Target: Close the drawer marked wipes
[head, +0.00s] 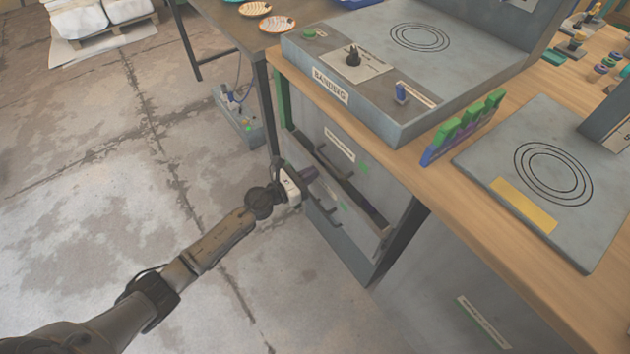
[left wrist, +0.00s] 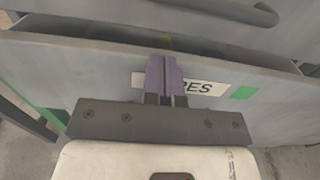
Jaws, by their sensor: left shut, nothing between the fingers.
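The lower drawer (head: 357,222) of the grey cabinet under the bench stands a little open, with a dark gap behind its front's top edge. In the left wrist view its front (left wrist: 75,75) carries a white label (left wrist: 205,87) whose visible end reads like "PES"; the rest is hidden behind my fingers. My left gripper (head: 311,172) is shut and empty, its purple fingers (left wrist: 164,75) pointing at the drawer front over the label. I cannot tell whether the fingertips touch it. My right gripper is not in view.
The upper drawer (head: 318,138), with its own label and dark handle, looks shut. A grey machine marked "BANDING" (head: 331,86) stands on the wooden bench above. A dark handle (head: 322,222) sticks out from the lower drawer.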

